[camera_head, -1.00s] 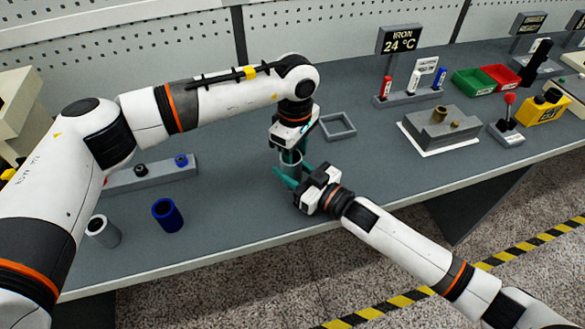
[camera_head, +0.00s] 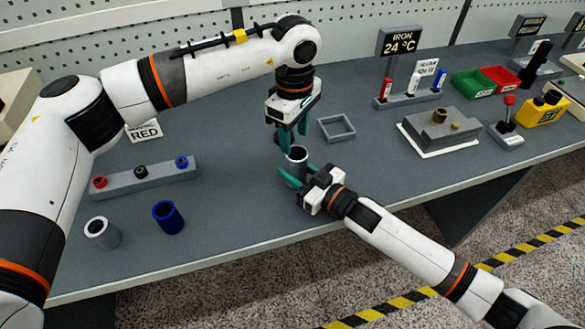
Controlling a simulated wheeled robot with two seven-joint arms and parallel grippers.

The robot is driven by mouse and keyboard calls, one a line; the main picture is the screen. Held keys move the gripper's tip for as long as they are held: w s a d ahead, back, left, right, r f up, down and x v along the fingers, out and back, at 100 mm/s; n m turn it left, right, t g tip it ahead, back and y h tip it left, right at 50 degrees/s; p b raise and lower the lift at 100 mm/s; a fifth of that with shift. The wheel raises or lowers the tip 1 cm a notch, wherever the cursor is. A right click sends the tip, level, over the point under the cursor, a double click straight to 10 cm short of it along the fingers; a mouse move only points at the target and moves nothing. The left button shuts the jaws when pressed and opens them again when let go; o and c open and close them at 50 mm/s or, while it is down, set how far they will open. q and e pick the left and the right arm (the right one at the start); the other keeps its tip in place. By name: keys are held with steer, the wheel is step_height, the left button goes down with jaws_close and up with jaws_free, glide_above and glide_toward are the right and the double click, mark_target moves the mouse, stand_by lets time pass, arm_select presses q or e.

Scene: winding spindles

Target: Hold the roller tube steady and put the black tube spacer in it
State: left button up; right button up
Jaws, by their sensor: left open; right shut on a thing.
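The grey roller tube (camera_head: 297,153) stands upright near the table's front middle, with a dark opening. My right gripper (camera_head: 290,174) is shut on it from the front. My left gripper (camera_head: 293,138) is open and points down, just above and behind the tube's mouth. No spacer shows between its fingers. A black spacer-like piece (camera_head: 140,171) sits in the middle of the grey rack (camera_head: 150,180), between a red piece (camera_head: 99,181) and a blue piece (camera_head: 181,161). Whether anything is inside the held tube, I cannot tell.
Another grey tube (camera_head: 101,233) and a blue tube (camera_head: 168,217) stand at the front left. A square grey frame (camera_head: 337,128) lies behind the held tube. A grey block fixture (camera_head: 440,128) stands to the right. A sign reading RED (camera_head: 145,132) stands behind the rack.

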arm_select(q)
steer(key=shift+w+r, duration=0.1)
steer(key=shift+r, duration=0.4)
arm_select(e)
steer(key=shift+a+r, duration=0.1)
steer(key=shift+a, duration=0.1)
steer(key=o, duration=1.2)
steer(key=shift+s, duration=0.1)
steer(key=v, duration=1.2)
